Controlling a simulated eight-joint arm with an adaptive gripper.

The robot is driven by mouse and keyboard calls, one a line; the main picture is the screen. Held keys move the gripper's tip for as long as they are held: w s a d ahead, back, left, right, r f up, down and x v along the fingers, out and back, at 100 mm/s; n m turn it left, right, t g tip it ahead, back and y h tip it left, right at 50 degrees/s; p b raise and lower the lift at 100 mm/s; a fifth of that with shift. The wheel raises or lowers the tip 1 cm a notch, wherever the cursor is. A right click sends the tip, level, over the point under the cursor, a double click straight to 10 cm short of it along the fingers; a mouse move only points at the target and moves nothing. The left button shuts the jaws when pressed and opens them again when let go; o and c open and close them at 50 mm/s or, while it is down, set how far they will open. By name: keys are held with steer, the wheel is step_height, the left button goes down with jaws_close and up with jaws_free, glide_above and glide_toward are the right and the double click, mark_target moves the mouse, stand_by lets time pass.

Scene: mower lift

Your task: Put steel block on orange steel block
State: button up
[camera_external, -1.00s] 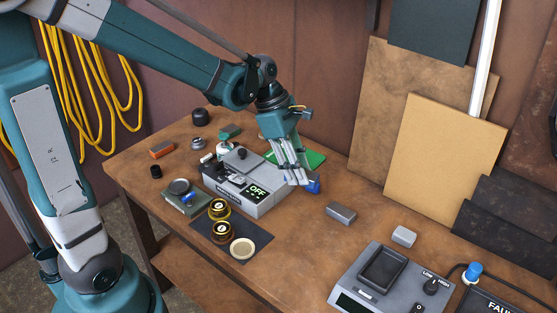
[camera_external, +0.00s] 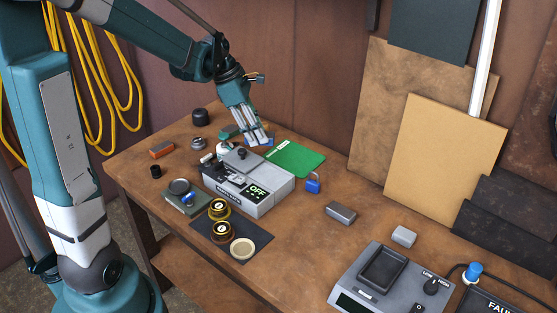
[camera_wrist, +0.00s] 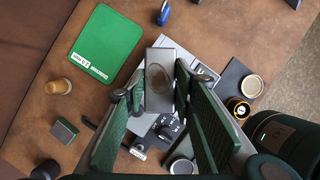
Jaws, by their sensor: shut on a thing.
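My gripper (camera_external: 262,138) is above the back of the workbench, near the green mat. In the wrist view my gripper (camera_wrist: 162,88) is shut on a grey steel block (camera_wrist: 159,62), which has an oval mark on its face. In the external view the held block is hard to make out at the fingertips. The orange steel block (camera_external: 161,149) lies on the bench at the far left, well apart from my gripper. I cannot make it out in the wrist view.
A small green block (camera_external: 229,131), a black cylinder (camera_external: 200,117) and a metal nut (camera_external: 198,144) are near the orange block. Two grey blocks (camera_external: 341,213) (camera_external: 404,236) lie to the right.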

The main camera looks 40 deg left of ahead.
steer(key=a+n, duration=0.2)
steer(key=a, duration=1)
steer(key=n+t+y, duration=0.2)
steer(key=n, duration=0.3)
glide_above(164, 146)
steer(key=s, duration=0.1)
steer(key=shift+s+a+f, duration=0.1)
steer(key=shift+a+f, duration=0.05)
steer(key=shift+f, duration=0.8)
steer(key=shift+s+a+f, duration=0.1)
steer(key=shift+a+f, duration=0.05)
steer(key=shift+f, duration=0.75)
steer(key=shift+s+a+f, duration=0.1)
steer(key=shift+a+f, duration=0.05)
steer(key=shift+f, duration=0.8)
steer(key=shift+f, duration=3.15)
steer(key=shift+f, duration=0.1)
steer(key=shift+f+b, duration=0.45)
steer(key=shift+f, duration=1.3)
